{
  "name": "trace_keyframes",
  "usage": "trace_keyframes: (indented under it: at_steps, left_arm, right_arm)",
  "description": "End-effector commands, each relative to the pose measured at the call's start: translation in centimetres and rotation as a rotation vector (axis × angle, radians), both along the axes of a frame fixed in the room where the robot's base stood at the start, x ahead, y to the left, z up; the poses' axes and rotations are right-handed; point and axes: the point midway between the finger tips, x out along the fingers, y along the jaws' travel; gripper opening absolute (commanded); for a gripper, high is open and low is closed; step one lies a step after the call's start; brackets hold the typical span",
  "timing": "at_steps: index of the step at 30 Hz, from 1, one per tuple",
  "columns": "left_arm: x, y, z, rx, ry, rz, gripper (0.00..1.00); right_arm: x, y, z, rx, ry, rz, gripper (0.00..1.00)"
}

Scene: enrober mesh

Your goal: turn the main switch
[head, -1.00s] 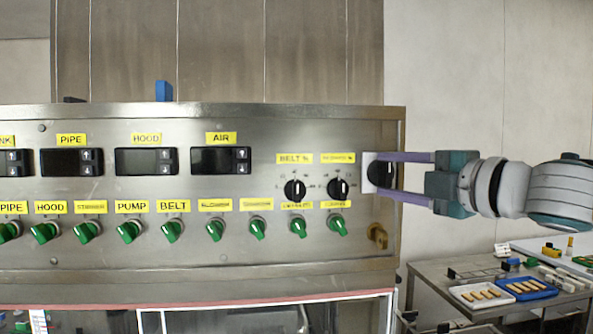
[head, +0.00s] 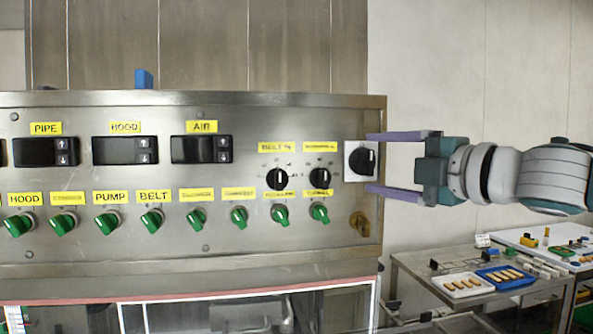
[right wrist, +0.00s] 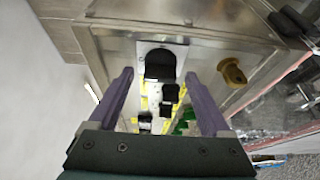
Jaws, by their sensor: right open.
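The main switch (head: 361,161) is a black rotary knob on a pale square plate at the right end of the steel control panel. It also shows in the right wrist view (right wrist: 160,64), between and beyond the fingertips. My right gripper (head: 368,162) comes in from the right with its purple fingers spread, one above and one below the knob. A gap shows between the knob and each finger, and nothing is held. The right wrist view also shows the open fingers (right wrist: 158,77). How far the tips stand off the panel is hard to tell. My left gripper is out of view.
Two smaller black dials (head: 277,179) sit left of the switch, above a row of green knobs (head: 197,217). A brass lock-like fitting (head: 359,223) is below the switch. A table with a white tray (head: 462,285) and blue tray (head: 505,277) stands at lower right.

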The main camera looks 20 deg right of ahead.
Motion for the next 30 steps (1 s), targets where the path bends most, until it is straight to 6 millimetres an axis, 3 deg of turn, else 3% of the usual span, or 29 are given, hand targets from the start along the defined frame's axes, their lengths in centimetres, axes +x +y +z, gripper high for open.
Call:
trace_keyframes:
  at_steps: [1,9,20,30]
  left_arm:
    - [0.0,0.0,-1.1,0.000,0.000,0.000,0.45]
    - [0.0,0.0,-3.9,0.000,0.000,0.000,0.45]
    - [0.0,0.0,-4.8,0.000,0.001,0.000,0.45]
    - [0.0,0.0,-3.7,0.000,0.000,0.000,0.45]
  right_arm:
    - [-0.7,-0.1,-0.8,-0.006,0.004,0.002,0.82]
    - [-3.9,-0.2,-0.8,-0.007,0.006,0.007,0.82]
    - [-6.1,-0.7,-0.4,-0.004,0.006,0.005,0.82]
    - [-8.2,-1.1,0.0,0.000,0.004,0.005,0.82]
